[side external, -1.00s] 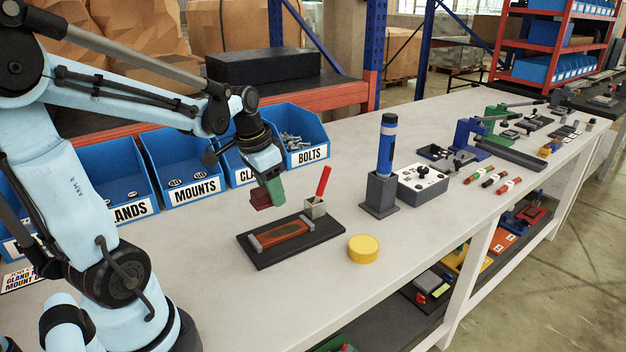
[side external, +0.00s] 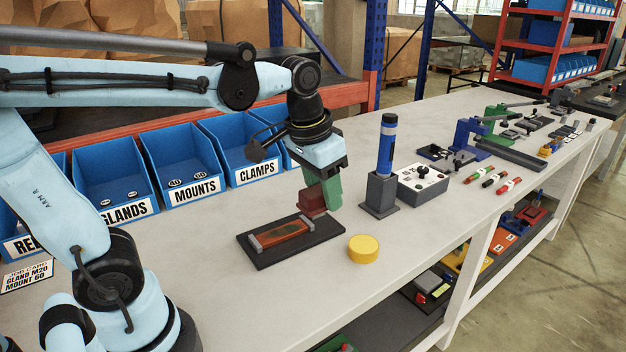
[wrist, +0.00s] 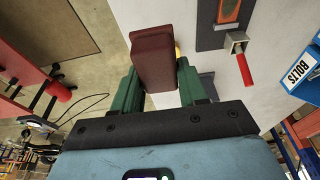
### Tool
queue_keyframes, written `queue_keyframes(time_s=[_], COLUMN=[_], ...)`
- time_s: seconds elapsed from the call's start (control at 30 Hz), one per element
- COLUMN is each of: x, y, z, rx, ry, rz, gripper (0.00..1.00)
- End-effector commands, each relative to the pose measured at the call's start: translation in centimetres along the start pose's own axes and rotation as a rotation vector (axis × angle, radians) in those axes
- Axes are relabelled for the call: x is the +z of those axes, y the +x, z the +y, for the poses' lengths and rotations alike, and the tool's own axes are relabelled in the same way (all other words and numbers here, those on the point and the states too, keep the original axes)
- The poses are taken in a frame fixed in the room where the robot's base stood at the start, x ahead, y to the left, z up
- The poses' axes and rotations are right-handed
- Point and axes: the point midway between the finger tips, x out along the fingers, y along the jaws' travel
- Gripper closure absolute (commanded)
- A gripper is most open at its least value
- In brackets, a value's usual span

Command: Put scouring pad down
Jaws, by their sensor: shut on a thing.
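The scouring pad (side external: 312,202) is a dark maroon block. My gripper (side external: 326,190), with green fingers, is shut on it and holds it above the bench, beyond the right end of the black plate (side external: 262,262). In the wrist view the pad (wrist: 153,58) stands out between the fingers of my gripper (wrist: 160,82). The plate carries an orange-brown strip (side external: 285,236) between grey end pieces. I cannot tell the pad's exact height above the bench.
A small square holder (wrist: 236,42) with a red stick (wrist: 244,70) shows in the wrist view; my gripper hides it in the side view. A yellow round (side external: 363,249), a grey stand with a blue cylinder (side external: 386,146) and a grey control box (side external: 423,184) stand to the right. Labelled blue bins (side external: 181,163) line the back.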

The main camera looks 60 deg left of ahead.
Motion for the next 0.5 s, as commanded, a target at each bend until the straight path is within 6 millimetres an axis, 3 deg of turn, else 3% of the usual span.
queue_keyframes(time_s=[0.3,0.5], x=[4.6,7.7], y=[2.1,3.2], z=[7.2,10.3], rx=[0.049,0.075], ry=[0.213,0.327], rz=[0.0,0.0], gripper=[1.0,1.0])
